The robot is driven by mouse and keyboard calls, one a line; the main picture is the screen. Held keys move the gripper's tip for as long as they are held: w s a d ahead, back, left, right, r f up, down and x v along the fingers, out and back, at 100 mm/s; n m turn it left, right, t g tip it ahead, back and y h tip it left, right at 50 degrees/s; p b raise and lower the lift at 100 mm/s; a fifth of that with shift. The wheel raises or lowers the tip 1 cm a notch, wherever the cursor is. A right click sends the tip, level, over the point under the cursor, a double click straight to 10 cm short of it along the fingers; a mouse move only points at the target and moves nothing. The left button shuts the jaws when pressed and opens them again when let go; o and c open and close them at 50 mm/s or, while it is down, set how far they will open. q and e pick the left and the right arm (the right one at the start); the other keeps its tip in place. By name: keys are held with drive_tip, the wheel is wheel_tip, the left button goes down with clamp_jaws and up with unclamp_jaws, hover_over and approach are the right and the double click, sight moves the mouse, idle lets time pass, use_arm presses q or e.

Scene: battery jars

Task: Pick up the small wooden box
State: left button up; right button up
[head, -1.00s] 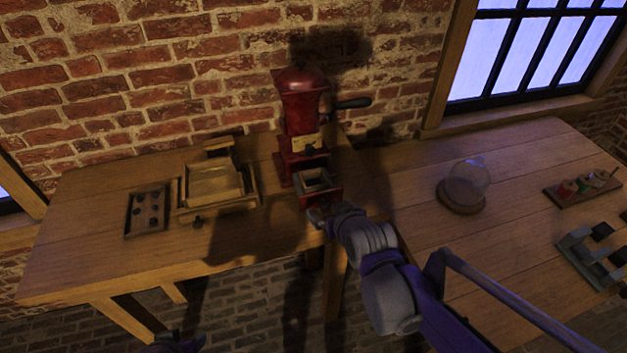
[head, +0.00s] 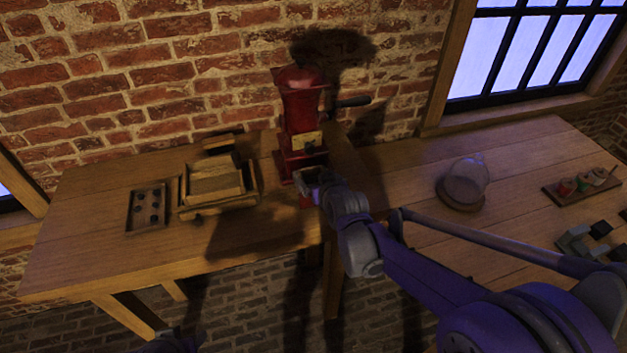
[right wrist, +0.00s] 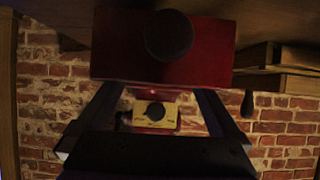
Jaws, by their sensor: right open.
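A wooden box (head: 246,200) with a pale open top stands on the left table. A red grinder (head: 301,110) stands right of it, with a small open-topped drawer at its foot that my gripper now mostly covers. In the right wrist view, which looks upside down, the red drawer front (right wrist: 125,60) with a dark round knob is close ahead. My right gripper (head: 312,182) is open at the drawer, its fingers (right wrist: 163,92) spread on either side; contact cannot be told. Only a dark piece of my left arm shows at the bottom edge; its jaws do not show.
A shallow tray with dark round pieces (head: 134,212) lies left of the wooden box. The grinder's crank (head: 352,102) sticks out to the right. On the right table stand a glass dome (head: 468,180) and a rack (head: 557,195). The left table's front is clear.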

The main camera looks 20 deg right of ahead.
sight(313, 180)
drive_tip(key=x, duration=0.2)
drive_tip(key=shift+w+f, duration=0.1)
drive_tip(key=shift+w, duration=0.2)
drive_tip(key=c, duration=1.1)
